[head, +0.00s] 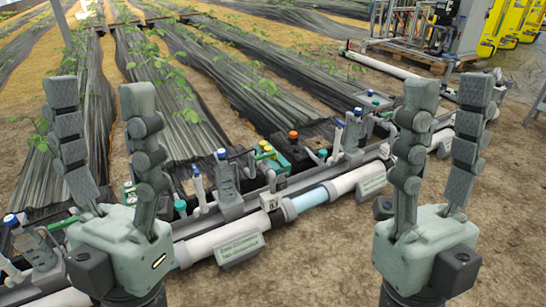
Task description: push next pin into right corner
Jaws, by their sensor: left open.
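My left gripper (99,95) is at the left, its two fingers pointing up and spread apart, with nothing between them. My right gripper (448,93) is at the right, also upright, open and empty. Both are in front of a white pipe (345,184) with grey fittings, and neither visibly touches it. I cannot make out a pin or a right corner for certain. Small upright parts with blue or white caps stand along the pipe, such as a blue-capped one (222,154) and a white one (197,186).
A green box (269,155) and an orange-capped part (293,135) sit behind the pipe. Black-covered planting rows (235,85) run behind. A metal skid frame (415,40) and yellow containers (508,25) stand at the back right. Bare soil (310,265) lies clear in front.

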